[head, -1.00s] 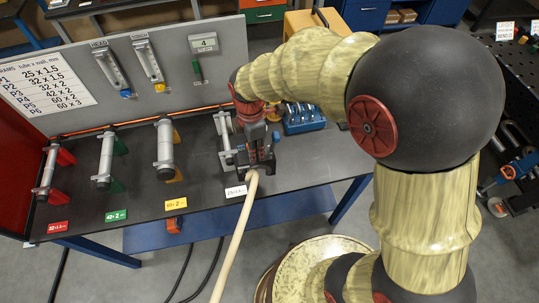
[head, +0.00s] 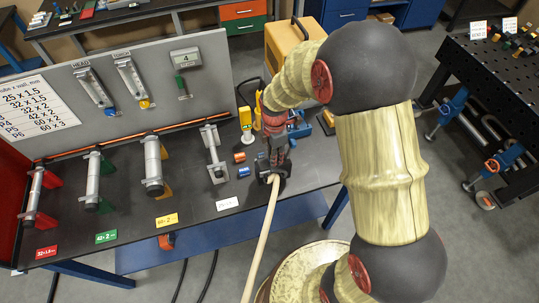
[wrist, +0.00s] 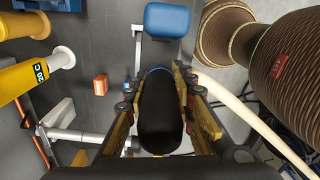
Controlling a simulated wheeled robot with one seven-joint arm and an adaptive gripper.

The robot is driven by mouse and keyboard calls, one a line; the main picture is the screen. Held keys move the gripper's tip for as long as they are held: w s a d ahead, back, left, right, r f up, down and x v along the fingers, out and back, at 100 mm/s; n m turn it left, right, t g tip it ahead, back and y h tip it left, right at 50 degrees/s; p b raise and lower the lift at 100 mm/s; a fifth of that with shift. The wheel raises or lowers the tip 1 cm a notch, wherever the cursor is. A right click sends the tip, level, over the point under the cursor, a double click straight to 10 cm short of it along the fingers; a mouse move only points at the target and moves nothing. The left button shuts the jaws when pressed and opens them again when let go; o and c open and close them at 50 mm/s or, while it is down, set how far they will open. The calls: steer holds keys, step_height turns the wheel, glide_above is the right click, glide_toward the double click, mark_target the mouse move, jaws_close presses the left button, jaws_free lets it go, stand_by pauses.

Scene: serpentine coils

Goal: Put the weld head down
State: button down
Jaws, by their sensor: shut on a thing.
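The weld head (wrist: 160,112) is a dark, rounded body between my gripper's fingers, with a cream hose (head: 262,235) trailing from the gripper area toward the front. My gripper (head: 275,172) is shut on it, low over the right part of the dark bench (head: 315,165). In the wrist view the two yellowish fingers flank the dark body. The arm and fingers hide much of it in the head view, and I cannot tell whether it touches the bench. A blue padded block on a grey bracket (wrist: 167,20) shows ahead of the fingers in the wrist view.
A tube on a stand (head: 214,155) is left of my gripper, with more tube stands further left. An orange block (head: 239,157), a small blue block (head: 244,172) and a yellow-and-white piece (head: 245,120) are close by. A grey panel (head: 180,75) stands behind.

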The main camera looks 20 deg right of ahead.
steer(key=shift+w+d+f, duration=0.15)
steer(key=shift+d+f, duration=0.2)
steer(key=shift+f, duration=0.05)
steer(key=shift+w+f, duration=0.1)
steer(key=shift+f, duration=1.55)
steer(key=c, duration=1.5)
jaws_free()
